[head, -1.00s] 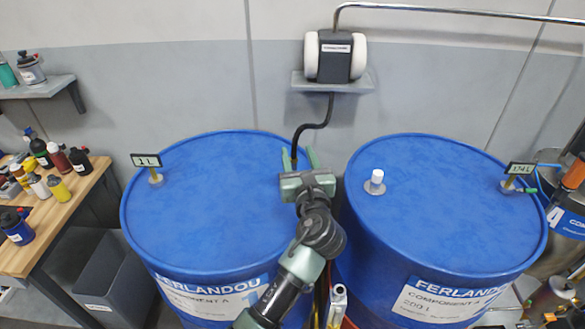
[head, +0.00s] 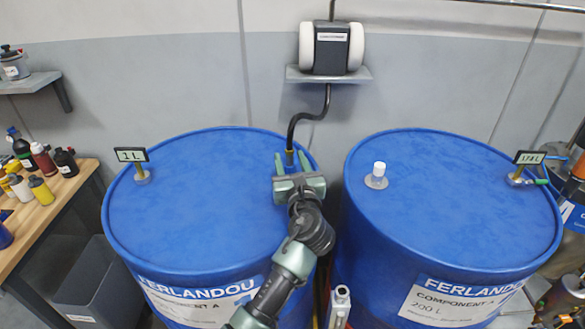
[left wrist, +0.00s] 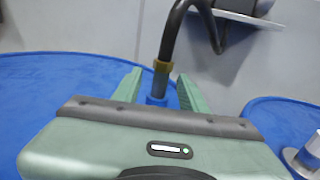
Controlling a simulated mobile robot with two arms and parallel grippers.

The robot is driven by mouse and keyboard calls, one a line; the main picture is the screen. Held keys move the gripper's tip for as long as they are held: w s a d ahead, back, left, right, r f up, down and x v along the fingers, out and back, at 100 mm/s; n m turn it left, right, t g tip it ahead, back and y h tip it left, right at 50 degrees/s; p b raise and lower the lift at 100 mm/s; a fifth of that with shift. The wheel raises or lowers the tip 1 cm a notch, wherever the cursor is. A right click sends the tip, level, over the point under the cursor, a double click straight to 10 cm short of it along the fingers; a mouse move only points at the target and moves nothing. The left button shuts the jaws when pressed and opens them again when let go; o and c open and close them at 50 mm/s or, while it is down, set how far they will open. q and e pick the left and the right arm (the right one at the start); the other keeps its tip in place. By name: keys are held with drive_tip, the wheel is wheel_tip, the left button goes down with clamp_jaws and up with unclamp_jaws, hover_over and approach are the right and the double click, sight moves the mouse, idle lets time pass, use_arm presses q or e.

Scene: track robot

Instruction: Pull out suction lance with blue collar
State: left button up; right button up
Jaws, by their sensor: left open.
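The suction lance (head: 290,155) stands at the back right of the left blue drum (head: 200,200), with a black hose rising from its top. In the left wrist view the lance (left wrist: 161,82) has a brass fitting at the hose end and a blue collar (left wrist: 157,101) low down, partly hidden by my gripper body. My left gripper (head: 291,160) is open, with one green finger on each side of the lance. In the left wrist view its fingers (left wrist: 157,84) show gaps to the lance on both sides. My right gripper is not in view.
A pump (head: 331,47) sits on a wall shelf, joined to the lance by the hose. A "1 L" display (head: 131,155) stands on the left drum. The right drum (head: 450,215) carries a white-capped fitting (head: 377,174) and a "174 L" display (head: 530,157). A bench with bottles is at left.

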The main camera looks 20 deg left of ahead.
use_arm(q)
drive_tip(key=shift+x, duration=2)
clamp_jaws()
